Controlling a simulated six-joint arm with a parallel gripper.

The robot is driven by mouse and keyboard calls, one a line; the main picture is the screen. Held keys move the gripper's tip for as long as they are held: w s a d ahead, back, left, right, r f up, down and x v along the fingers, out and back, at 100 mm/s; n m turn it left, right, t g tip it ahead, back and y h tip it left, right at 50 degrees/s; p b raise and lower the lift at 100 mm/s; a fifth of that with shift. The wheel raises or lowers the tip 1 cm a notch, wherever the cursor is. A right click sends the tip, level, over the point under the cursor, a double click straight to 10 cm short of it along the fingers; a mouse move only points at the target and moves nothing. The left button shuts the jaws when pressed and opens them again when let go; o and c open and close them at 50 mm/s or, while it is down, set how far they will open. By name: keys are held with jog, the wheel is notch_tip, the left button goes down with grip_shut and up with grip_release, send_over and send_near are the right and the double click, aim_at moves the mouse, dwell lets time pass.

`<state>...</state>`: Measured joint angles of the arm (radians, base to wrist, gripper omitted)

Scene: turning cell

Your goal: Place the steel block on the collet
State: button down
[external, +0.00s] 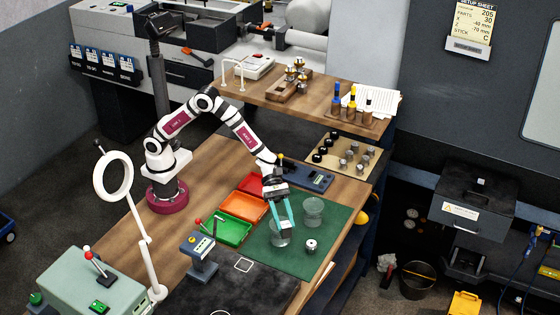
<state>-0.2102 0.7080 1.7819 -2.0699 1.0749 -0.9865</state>
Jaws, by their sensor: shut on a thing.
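My gripper (282,223) with its teal fingers points down over the green mat, shut on a small pale block, which I take to be the steel block (285,226). The block shows between the fingertips, at the upper part of a clear glass (280,239). I cannot tell whether it is inside the glass, above it or behind its wall. A short round metal piece with a dark centre, likely the collet (311,246), stands upright on the mat to the right of and nearer than my gripper, apart from it.
A second clear glass (314,211) stands on the green mat (327,260) just right of my gripper. Red, orange and green trays (234,232) lie to the left.

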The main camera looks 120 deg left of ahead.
jog(key=w+a+f, duration=0.1)
jog(key=a+f, duration=0.1)
jog(key=a, duration=0.1)
jog(key=w+a+f, duration=0.2)
jog(key=a, duration=0.1)
jog(key=w+a+f, duration=0.2)
jog(key=a, duration=0.1)
jog(key=shift+a+f, duration=0.4)
jog(key=shift+f, duration=1.9)
jog(key=shift+f, duration=0.1)
